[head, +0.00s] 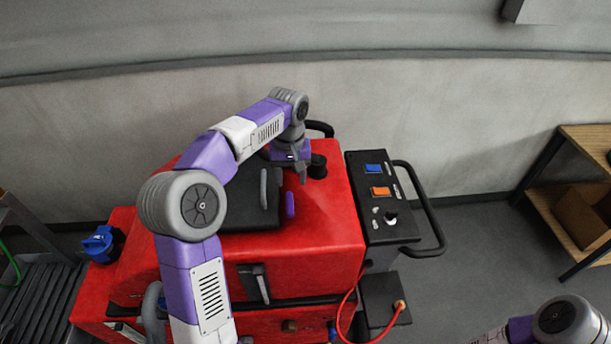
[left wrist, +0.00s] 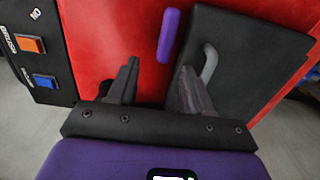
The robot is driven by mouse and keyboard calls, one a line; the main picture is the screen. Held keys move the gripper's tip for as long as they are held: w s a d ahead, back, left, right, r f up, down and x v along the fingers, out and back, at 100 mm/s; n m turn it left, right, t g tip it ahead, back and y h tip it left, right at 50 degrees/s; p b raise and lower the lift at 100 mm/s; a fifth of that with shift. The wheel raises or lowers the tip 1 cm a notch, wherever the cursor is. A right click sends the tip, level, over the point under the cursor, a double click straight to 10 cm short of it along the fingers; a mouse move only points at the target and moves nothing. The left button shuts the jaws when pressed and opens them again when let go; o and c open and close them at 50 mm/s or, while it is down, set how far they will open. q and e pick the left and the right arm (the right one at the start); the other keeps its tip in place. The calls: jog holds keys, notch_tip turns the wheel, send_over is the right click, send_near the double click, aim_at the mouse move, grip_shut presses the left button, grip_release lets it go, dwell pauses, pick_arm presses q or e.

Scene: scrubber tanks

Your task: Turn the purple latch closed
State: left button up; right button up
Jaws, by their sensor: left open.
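The purple latch (head: 290,204) is a small rounded bar on the red top of the scrubber, just right of the black lid (head: 250,215). In the left wrist view the latch (left wrist: 168,35) lies beside the lid's edge (left wrist: 235,95), apart from it, and ahead of my fingers. My left gripper (head: 302,172) is open and empty, pointing down over the red top behind the latch. In the left wrist view its two dark fingers (left wrist: 158,88) are spread, with the latch beyond the gap between them. My right gripper is out of view; only part of that arm shows at bottom right.
The lid has a grey handle (left wrist: 209,62). A black control panel (head: 383,200) with blue and orange switches and a side rail stands right of the red body (head: 330,225). A black round knob (head: 317,166) is close to my left gripper. A wooden shelf (head: 570,200) is far right.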

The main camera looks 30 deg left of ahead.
aim_at(289, 200)
pick_arm(q)
jog(key=shift+s+f, duration=0.2)
jog(key=shift+f, duration=0.05)
jog(key=shift+s+f, duration=0.95)
jog(key=shift+f, duration=0.1)
jog(key=f, duration=0.2)
jog(key=w+f, duration=0.1)
jog(key=shift+f, duration=0.35)
jog(key=shift+s+f, duration=0.25)
jog(key=shift+w, duration=0.15)
jog(key=shift+c, duration=0.5)
grip_shut()
